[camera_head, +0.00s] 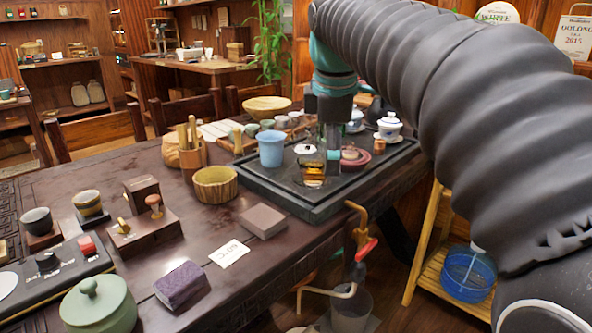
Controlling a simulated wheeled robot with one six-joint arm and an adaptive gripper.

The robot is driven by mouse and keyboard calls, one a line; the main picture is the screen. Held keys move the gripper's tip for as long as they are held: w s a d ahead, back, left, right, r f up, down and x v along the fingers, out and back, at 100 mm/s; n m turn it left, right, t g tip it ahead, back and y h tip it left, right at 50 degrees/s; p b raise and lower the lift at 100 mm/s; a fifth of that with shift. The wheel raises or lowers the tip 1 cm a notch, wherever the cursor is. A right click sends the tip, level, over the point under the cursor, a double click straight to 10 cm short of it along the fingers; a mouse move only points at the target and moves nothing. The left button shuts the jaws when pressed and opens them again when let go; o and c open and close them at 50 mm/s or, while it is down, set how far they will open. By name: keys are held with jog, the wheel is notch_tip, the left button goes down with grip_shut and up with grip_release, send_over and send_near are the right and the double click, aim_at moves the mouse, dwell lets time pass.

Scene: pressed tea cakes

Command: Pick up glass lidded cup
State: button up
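A clear glass vessel with amber liquid in its lower part (312,176) stands on the dark tea tray (262,182). It looks like the glass lidded cup, but I cannot make out its lid. My gripper (334,152) points down over the tray, close to the glass and slightly right of it in the picture. The fingers are small and dark here, so I cannot tell whether they are apart or touch the glass. A white lidded cup with blue pattern (389,126) stands on a saucer further right; it looks like porcelain.
A light blue cup (271,149) stands left of the glass. A reddish-brown round piece (354,157) lies right of it. Small cups (281,122) line the back. A wooden bowl (215,184) and bamboo tool holder (192,158) stand left of the tray. My arm covers the upper right.

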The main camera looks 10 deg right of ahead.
jog(key=w+r+n+g, duration=0.2)
jog(key=w+r+n, duration=0.3)
jog(key=w+n, duration=0.4)
jog(key=n, duration=0.1)
send_over(314, 164)
jog(key=s, duration=0.3)
jog(key=shift+h, duration=0.3)
jog(key=f, duration=0.8)
jog(key=shift+s+a+f, duration=0.15)
jog(key=shift+a+f, duration=0.05)
jog(key=shift+a+f+b, duration=0.15)
jog(key=shift+f+b, duration=0.7)
jog(key=shift+f, duration=1.8)
jog(key=c, duration=1.3)
jog(key=shift+r, duration=0.2)
